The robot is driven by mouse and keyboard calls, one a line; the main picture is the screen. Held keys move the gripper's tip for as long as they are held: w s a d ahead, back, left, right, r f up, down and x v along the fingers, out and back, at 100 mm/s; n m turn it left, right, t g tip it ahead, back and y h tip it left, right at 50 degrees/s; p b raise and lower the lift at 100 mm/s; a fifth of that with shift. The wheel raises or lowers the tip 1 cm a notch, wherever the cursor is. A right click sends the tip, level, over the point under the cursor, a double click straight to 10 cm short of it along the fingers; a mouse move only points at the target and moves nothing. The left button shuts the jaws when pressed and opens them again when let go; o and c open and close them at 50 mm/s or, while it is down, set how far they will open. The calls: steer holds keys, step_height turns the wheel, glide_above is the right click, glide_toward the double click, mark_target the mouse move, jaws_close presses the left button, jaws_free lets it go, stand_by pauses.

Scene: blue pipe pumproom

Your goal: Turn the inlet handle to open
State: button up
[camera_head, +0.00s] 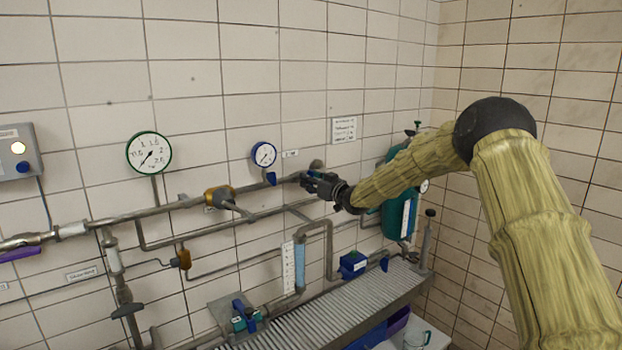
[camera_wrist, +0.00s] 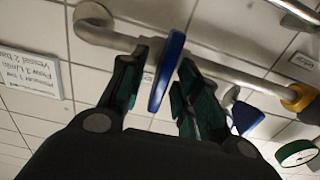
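The blue handle (camera_wrist: 166,72) sits on the upper grey pipe (camera_wrist: 118,37) near its bent end. In the wrist view my gripper (camera_wrist: 163,80) has one dark finger on each side of the handle, with visible gaps. The fingers are open and I see no firm contact. In the head view my gripper (camera_head: 308,180) is at the upper pipe near the wall, and I cannot clearly tell the handle apart from it. No label reading "inlet" is legible.
A blue-rimmed gauge (camera_head: 264,154) and a brass fitting (camera_head: 219,196) are left of my gripper. A green-rimmed gauge (camera_head: 149,152) hangs farther left. A green tank (camera_head: 398,205) stands to the right. Lower pipes and a ribbed grey shelf (camera_head: 330,318) lie below.

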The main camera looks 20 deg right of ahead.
steer(key=shift+w, duration=0.1)
steer(key=shift+a, duration=0.1)
jaws_close()
